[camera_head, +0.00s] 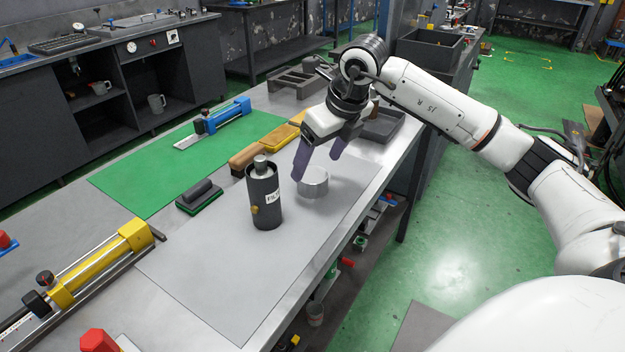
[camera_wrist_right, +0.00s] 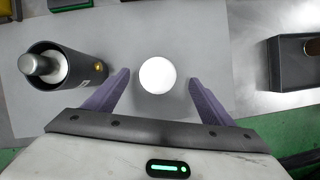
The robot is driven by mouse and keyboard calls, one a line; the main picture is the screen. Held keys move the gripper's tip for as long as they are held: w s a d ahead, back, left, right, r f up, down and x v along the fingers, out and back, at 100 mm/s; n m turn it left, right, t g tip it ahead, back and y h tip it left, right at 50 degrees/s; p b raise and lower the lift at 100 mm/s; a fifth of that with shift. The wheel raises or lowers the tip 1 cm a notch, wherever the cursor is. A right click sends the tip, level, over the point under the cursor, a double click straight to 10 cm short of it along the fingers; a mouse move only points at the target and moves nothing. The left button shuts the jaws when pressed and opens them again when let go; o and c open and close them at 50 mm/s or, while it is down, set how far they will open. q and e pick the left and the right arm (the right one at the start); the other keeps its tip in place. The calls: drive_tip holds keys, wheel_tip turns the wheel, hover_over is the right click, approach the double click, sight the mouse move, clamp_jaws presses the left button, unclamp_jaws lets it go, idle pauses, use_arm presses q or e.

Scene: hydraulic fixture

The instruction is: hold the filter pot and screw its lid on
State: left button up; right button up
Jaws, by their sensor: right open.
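The filter pot (camera_head: 264,198) is a black upright cylinder with a white label and a brass fitting, standing on the grey mat. A silver filter element shows in its open top. In the right wrist view the pot (camera_wrist_right: 66,72) is at the left. The lid (camera_head: 314,183) is a silvery round piece lying on the mat to the right of the pot. In the right wrist view the lid (camera_wrist_right: 157,75) is a bright disc ahead of and between the fingers. My right gripper (camera_head: 318,166) is open and empty, above the lid, with purple fingers pointing down. My left gripper is not in view.
A grey mat (camera_head: 215,270) covers much of the bench. A dark block on a green pad (camera_head: 200,196), a wooden-handled brush (camera_head: 246,158), a yellow tray (camera_head: 280,137) and a dark tray (camera_head: 382,127) lie nearby. A yellow cylinder fixture (camera_head: 95,265) is at the left. The mat's front is clear.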

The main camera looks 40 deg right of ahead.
sight(312, 174)
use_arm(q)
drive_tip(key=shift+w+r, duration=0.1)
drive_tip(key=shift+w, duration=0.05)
use_arm(e)
drive_tip(key=shift+w+f, duration=0.15)
drive_tip(key=shift+f, duration=0.3)
drive_tip(key=x, duration=0.3)
drive_tip(key=shift+a+f, duration=0.15)
drive_tip(key=shift+f, duration=0.15)
drive_tip(key=shift+w+f, duration=0.15)
drive_tip(key=shift+f, duration=0.15)
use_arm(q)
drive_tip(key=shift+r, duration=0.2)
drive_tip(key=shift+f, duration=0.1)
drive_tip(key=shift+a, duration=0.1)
use_arm(e)
drive_tip(key=c, duration=1.1)
drive_tip(key=shift+c, duration=0.2)
